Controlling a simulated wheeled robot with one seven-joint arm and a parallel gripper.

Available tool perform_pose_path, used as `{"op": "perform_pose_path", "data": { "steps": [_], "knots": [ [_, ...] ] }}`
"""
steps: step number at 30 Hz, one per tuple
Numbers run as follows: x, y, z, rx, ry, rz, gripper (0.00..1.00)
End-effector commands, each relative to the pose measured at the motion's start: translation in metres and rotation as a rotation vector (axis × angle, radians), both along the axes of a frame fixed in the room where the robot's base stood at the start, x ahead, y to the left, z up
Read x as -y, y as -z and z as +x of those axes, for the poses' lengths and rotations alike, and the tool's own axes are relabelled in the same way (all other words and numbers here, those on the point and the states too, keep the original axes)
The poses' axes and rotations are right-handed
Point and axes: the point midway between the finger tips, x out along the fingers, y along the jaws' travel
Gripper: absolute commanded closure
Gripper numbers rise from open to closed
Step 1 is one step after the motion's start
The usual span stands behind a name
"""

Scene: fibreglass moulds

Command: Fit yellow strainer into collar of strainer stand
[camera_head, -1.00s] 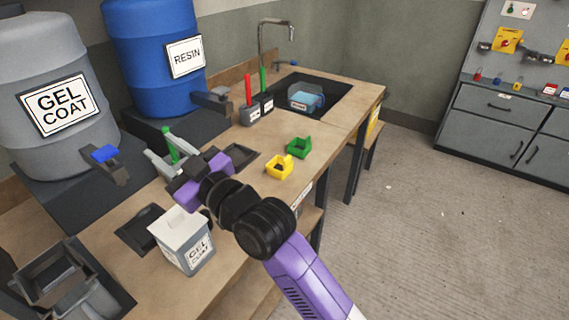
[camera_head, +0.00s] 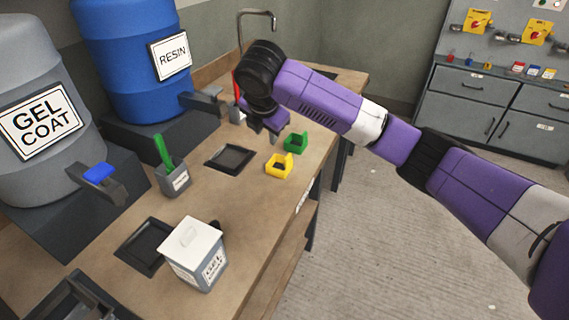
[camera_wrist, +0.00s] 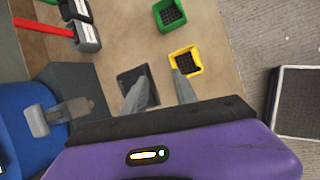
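The yellow strainer (camera_head: 279,166) is a small open square cup with a dark mesh floor and one raised side. It stands on the wooden bench near the front edge. In the wrist view the yellow strainer (camera_wrist: 185,60) lies just beyond the right fingertip. My gripper (camera_wrist: 160,92) is open, with nothing between its fingers, above the bench. In the head view my gripper (camera_head: 263,132) is mostly hidden by my wrist, just behind the strainer. A dark grey square frame (camera_head: 85,302), perhaps the strainer stand, is cut off at the lower left; its collar is not clear.
A green strainer (camera_head: 295,142) stands right beside the yellow one. Black trays (camera_head: 230,157) lie on the bench. A gel coat tub (camera_head: 195,262), a holder with a green handle (camera_head: 173,181), and the gel coat and resin drums (camera_head: 130,60) stand to the left.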

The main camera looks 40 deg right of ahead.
Motion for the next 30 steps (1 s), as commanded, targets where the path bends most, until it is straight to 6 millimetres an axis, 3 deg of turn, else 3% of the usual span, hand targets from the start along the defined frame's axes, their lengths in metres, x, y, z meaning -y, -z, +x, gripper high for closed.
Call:
{"op": "perform_pose_path", "data": {
  "steps": [3,7,17,30],
  "knots": [
    [0.010,0.015,-0.031,-0.175,-0.046,-0.045,0.65],
    [0.015,0.017,-0.050,-0.281,-0.104,-0.079,0.65],
    [0.025,0.041,-0.047,-0.294,-0.129,-0.086,0.65],
    [0.040,0.088,-0.037,-0.292,-0.130,-0.087,0.65]
  ]
}}
